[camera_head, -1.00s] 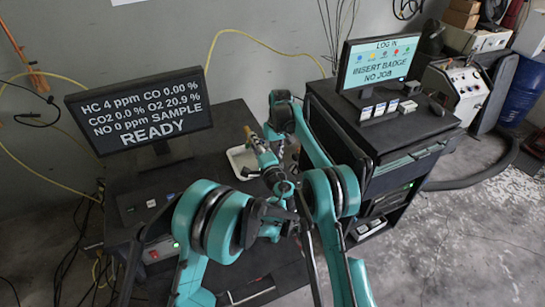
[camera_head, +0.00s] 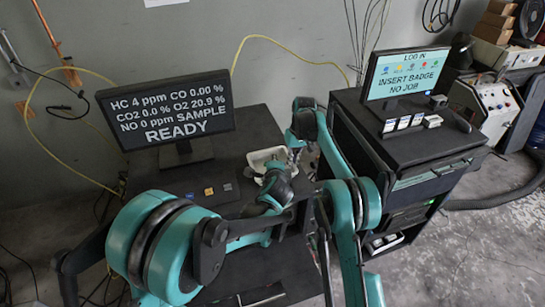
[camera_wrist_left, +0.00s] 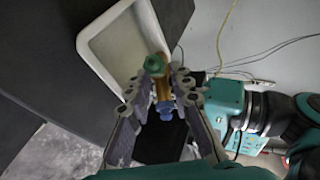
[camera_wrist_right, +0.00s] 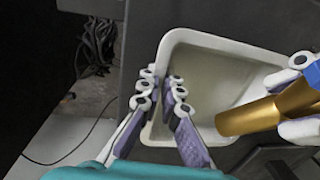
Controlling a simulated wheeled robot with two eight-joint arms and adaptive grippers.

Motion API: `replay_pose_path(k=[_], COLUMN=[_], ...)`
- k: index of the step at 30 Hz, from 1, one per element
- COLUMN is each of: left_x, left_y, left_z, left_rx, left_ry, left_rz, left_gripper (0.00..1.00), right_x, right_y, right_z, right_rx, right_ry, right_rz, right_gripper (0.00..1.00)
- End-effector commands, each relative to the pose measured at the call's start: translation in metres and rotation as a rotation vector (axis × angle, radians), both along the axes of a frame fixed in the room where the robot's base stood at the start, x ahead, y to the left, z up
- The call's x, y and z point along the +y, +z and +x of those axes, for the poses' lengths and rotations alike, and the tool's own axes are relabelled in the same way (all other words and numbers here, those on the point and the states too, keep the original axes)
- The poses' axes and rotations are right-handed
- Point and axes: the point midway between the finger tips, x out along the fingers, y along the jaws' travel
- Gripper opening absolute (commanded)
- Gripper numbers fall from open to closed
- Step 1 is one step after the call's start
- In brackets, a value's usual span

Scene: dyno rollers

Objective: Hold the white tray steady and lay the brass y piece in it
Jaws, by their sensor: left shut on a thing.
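The white tray (camera_head: 257,155) lies on the dark bench below the left monitor. My left gripper (camera_wrist_left: 163,92) is shut on the brass y piece (camera_wrist_left: 162,72), which has a green end and a blue end. In the right wrist view the brass piece (camera_wrist_right: 262,114) is over the right part of the tray (camera_wrist_right: 210,42), held by the left gripper's fingers at the right edge. My right gripper (camera_wrist_right: 160,82) is at the tray's left wall, fingertips close together around the rim. Whether they grip it is unclear. In the head view my arms hide the fingertips and brass piece.
The READY monitor (camera_head: 175,108) stands behind and left of the tray. A dark cabinet (camera_head: 400,150) with the log-in monitor (camera_head: 405,72) and several small boxes stands to the right. Small coloured items (camera_head: 208,191) lie on the bench left of the tray.

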Motion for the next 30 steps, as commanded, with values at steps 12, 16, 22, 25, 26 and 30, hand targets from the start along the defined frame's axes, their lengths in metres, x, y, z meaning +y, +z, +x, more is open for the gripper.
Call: replay_pose_path(k=[12, 16, 22, 25, 26, 30], left_x=[-0.009, -0.005, 0.001, 0.004, 0.005, 0.009], left_y=[0.004, -0.001, -0.009, -0.014, -0.015, -0.020], left_z=[-0.012, -0.002, 0.017, 0.026, 0.029, 0.042], left_rx=[0.111, 0.110, 0.110, 0.110, 0.110, 0.110], left_ry=[-0.104, -0.102, -0.102, -0.101, -0.101, -0.102], left_rz=[0.005, 0.005, 0.005, 0.005, 0.005, 0.005], left_gripper=[0.00, 0.00, 0.00, 0.00, 0.00, 0.00], right_x=[0.000, 0.000, 0.000, 0.000, 0.000, 0.000], right_y=[0.000, 0.000, 0.000, 0.000, 0.000, 0.000], right_z=[0.000, 0.000, 0.000, 0.000, 0.000, 0.000], right_rx=[0.000, 0.000, 0.000, 0.000, 0.000, 0.000], right_ry=[0.000, 0.000, 0.000, 0.000, 0.000, 0.000], right_rz=[-0.001, -0.001, -0.001, -0.001, -0.001, -0.001], right_gripper=[0.00, 0.00, 0.00, 0.00, 0.00, 0.00])
